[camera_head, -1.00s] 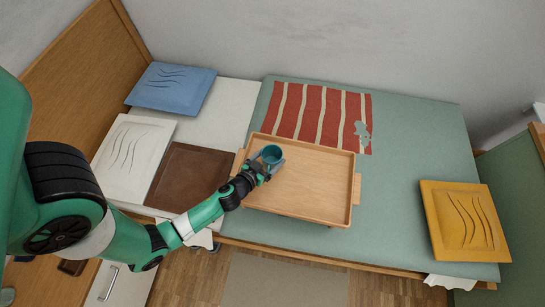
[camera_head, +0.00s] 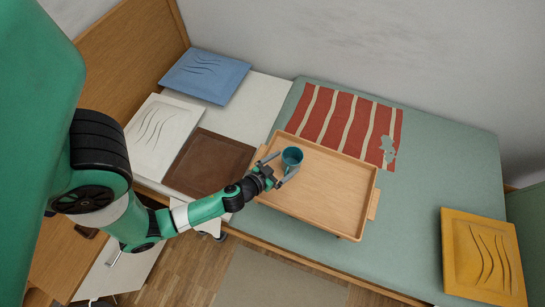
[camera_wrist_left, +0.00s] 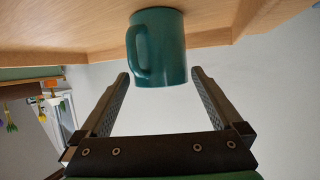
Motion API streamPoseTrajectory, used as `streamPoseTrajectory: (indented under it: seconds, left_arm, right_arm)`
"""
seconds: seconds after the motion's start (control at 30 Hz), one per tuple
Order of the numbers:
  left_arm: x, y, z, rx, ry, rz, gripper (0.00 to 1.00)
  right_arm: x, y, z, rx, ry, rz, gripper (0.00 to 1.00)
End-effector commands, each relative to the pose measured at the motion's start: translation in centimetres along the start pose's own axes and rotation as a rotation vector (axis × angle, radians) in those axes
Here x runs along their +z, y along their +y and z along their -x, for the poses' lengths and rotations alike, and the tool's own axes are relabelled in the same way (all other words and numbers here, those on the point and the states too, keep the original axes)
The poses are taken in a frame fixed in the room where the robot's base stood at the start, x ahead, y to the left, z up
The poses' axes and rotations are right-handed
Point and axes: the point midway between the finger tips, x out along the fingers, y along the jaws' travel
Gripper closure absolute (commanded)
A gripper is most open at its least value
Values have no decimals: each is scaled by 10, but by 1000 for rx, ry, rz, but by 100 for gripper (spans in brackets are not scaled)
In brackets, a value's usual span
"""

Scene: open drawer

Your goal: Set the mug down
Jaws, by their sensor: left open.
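The teal mug (camera_head: 291,157) stands upright on the wooden tray (camera_head: 335,200), near the tray's left end. In the left wrist view, which appears upside down, the mug (camera_wrist_left: 165,45) has its base against the wood and its handle at the left. My left gripper (camera_head: 286,166) is open at the mug's near side. In the wrist view its two fingers (camera_wrist_left: 160,75) are spread wider than the mug, with a gap on each side. My right gripper is not in view.
The tray rests on a green bed. A striped red cloth (camera_head: 345,122) lies behind it. Brown (camera_head: 210,163), white (camera_head: 155,130) and blue (camera_head: 205,75) cushions lie at left; a yellow cushion (camera_head: 480,260) lies at right. The bed between tray and yellow cushion is clear.

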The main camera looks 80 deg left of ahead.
Motion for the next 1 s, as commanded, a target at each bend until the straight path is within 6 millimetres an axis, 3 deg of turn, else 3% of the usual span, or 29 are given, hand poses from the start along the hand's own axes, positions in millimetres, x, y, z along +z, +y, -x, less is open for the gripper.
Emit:
streamPoseTrajectory:
  seconds: [0.2, 0.4, 0.87, 0.93, 1.0]
  left_arm:
    - [4, 1, 57, 9, -1, -4, 0]
    - [2, 1, 76, 4, -1, -2, 0]
    - [0, 0, 80, 0, 1, 1, 0]
    - [-6, 4, 76, 4, 10, 8, 0]
    - [-24, 18, 66, 20, 39, 32, 0]
  right_arm:
    - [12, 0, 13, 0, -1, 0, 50]
    - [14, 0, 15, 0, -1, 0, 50]
    - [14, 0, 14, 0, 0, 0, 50]
    - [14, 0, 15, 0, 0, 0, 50]
    - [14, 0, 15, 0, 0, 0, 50]
